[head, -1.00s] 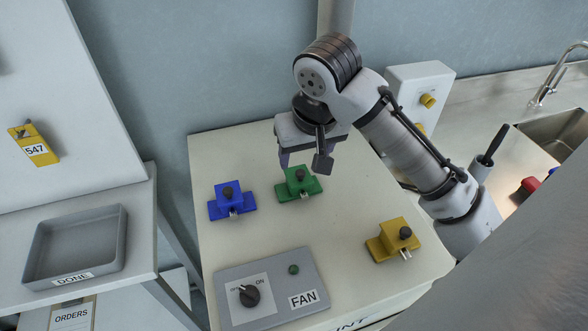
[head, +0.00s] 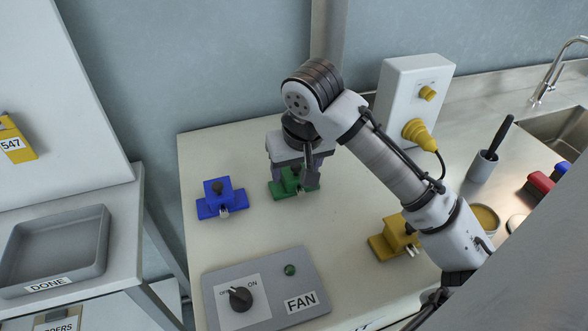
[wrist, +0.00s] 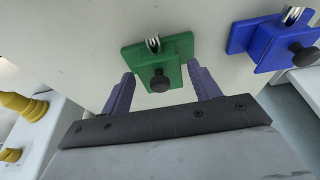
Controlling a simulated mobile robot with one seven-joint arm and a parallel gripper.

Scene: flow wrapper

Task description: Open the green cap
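The green cap (head: 282,188) is a block on a flat green base with a dark round knob and a small metal clasp at its front. It sits on the pale table, partly hidden by my gripper in the head view. In the wrist view the green cap (wrist: 158,62) lies between my two finger tips. My gripper (wrist: 160,85) is open, with one purple finger on each side of the green block and visible gaps to it. In the head view my gripper (head: 297,170) is low over the green cap.
A blue cap (head: 220,198) stands left of the green one, and a yellow cap (head: 385,242) at the right. A grey FAN panel (head: 265,290) lies at the front. A DONE tray (head: 90,255) is on the left bench. A white box (head: 400,85) with a yellow plug stands behind.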

